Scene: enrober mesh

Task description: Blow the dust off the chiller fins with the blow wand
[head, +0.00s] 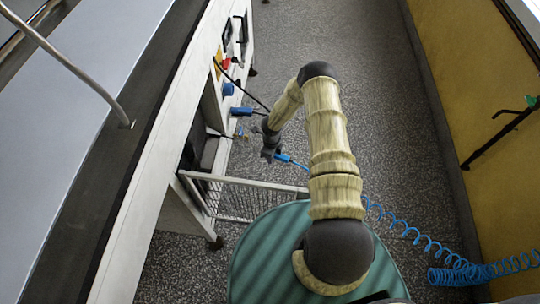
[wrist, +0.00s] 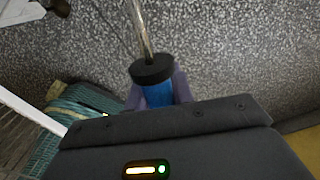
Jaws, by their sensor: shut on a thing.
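My gripper (head: 270,152) hangs beside the white machine on the left and is shut on the blow wand (head: 284,158). In the wrist view, the gripper's fingers (wrist: 158,90) clasp the wand's blue body. Its black collar (wrist: 152,70) and thin metal tube (wrist: 140,25) point away from me; the tube's tip is out of that view. A white frame with thin, close bars (head: 236,203), perhaps the chiller fins, sticks out low from the machine. It shows partly at the left of the wrist view (wrist: 28,118). I cannot make out dust on it.
A blue coiled hose (head: 455,273) runs from the wand to the right. The white machine (head: 150,160) has blue fittings (head: 241,111) and dark cables on its side. A yellow wall (head: 455,90) bounds the right. Speckled floor (head: 350,50) is clear ahead.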

